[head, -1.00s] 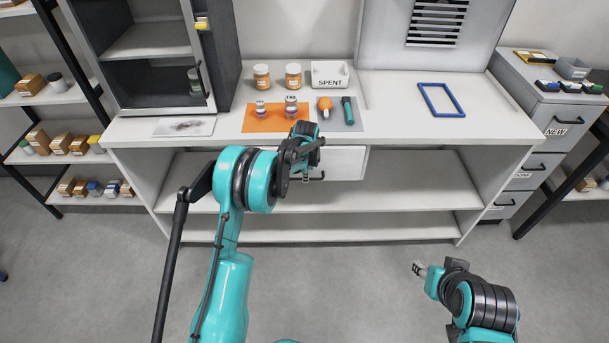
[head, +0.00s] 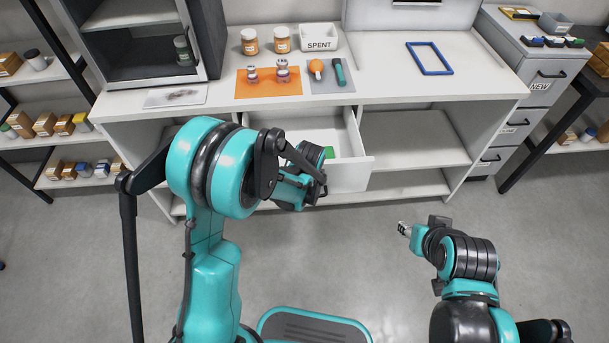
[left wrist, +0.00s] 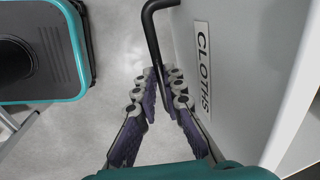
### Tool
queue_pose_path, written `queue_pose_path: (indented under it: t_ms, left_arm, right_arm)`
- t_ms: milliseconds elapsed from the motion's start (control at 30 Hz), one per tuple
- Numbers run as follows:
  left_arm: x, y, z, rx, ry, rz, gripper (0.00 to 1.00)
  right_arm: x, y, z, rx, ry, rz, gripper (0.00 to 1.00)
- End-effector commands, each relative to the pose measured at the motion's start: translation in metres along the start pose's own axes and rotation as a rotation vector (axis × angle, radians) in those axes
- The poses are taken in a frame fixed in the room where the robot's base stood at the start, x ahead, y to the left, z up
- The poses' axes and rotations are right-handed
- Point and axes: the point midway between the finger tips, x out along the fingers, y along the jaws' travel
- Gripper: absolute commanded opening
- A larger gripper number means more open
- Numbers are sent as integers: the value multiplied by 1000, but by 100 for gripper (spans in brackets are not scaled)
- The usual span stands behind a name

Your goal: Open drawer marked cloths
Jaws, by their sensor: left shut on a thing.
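The drawer (head: 349,174) under the table is pulled out, and a green item (head: 330,152) lies inside it. In the left wrist view its front (left wrist: 240,60) bears a label reading CLOTHS (left wrist: 203,70). My left gripper (left wrist: 163,82) is shut on the drawer's black bar handle (left wrist: 153,40). In the head view my left wrist and hand cover the handle and part of the drawer. My right gripper (head: 403,229) is in the air over the floor, right of the drawer; its fingers are too small to tell open from shut.
The tabletop holds an orange mat (head: 262,91) with two small vials, a grey mat (head: 334,86) with an orange-topped item and a green tool, a SPENT bin (head: 318,37) and a blue frame (head: 429,58). Open floor (head: 390,280) lies before the table.

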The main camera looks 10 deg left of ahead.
Motion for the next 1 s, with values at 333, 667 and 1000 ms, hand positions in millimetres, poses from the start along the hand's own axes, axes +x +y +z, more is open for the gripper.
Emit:
queue_pose_path:
  t_ms: [333, 667, 1000]
  left_arm:
    - [-10, 51, 0, 1, 0, 1, 0]
    - [-12, 61, 0, 0, 0, 0, 0]
    - [-12, 60, 0, 0, 1, 0, 31]
  right_arm:
    - [0, 0, 0, 0, 0, 0, 40]
    - [0, 0, 0, 0, 0, 0, 40]
    - [0, 0, 0, 0, 0, 0, 40]
